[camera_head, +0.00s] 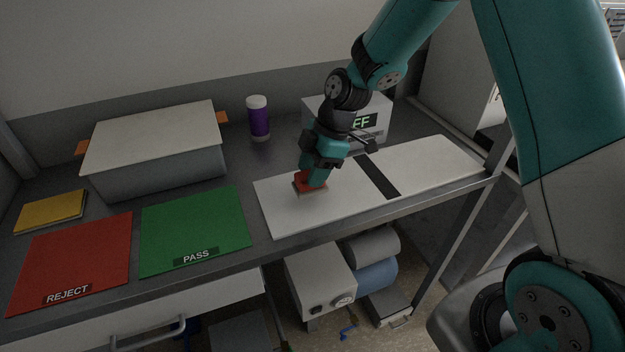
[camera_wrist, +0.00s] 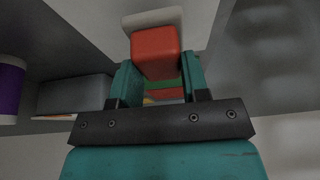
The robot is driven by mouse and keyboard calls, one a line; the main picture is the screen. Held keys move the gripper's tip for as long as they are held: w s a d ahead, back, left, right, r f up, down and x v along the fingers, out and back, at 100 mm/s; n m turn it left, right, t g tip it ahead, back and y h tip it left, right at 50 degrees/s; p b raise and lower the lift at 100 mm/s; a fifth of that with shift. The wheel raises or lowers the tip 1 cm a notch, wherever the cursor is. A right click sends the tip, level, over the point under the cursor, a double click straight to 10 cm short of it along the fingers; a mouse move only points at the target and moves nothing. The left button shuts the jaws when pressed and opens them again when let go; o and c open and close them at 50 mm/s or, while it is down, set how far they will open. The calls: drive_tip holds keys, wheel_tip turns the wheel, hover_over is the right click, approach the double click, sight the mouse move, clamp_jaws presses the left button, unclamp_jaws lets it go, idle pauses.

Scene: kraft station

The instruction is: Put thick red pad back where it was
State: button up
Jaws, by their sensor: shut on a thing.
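The thick red pad (camera_wrist: 155,50) is between my gripper's two teal fingers (camera_wrist: 161,82) in the wrist view, and the fingers are shut on it. In the head view my gripper (camera_head: 312,178) points down over the left part of a white board (camera_head: 285,215). The red pad (camera_head: 303,184) shows there at the fingertips, low over the board. I cannot tell whether its underside touches the board. The gripper hides part of the pad.
A red REJECT mat (camera_head: 75,260) and a green PASS mat (camera_head: 195,228) lie to the left. A yellow pad (camera_head: 50,211), a lidded grey box (camera_head: 160,172), a purple bottle (camera_head: 258,120) and a white display device (camera_head: 318,110) also stand on the table. A dark strip (camera_head: 377,177) crosses the white surface.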

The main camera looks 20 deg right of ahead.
drive_tip(key=shift+f, duration=1.85)
drive_tip(key=o, duration=0.9)
drive_tip(key=b+v, duration=0.2)
drive_tip(key=v, duration=1)
drive_tip(key=s+a+r+m, duration=0.2)
drive_tip(key=s+a+m, duration=0.1)
drive_tip(key=s, duration=0.5)
drive_tip(key=s+a+r+m, duration=0.3)
drive_tip(key=s+m, duration=0.1)
drive_tip(key=s, duration=0.4)
drive_tip(key=s+a+r+m, duration=0.3)
drive_tip(key=s+m, duration=0.1)
drive_tip(key=s, duration=0.4)
drive_tip(key=shift+s+a, duration=0.2)
drive_tip(key=shift+s, duration=0.2)
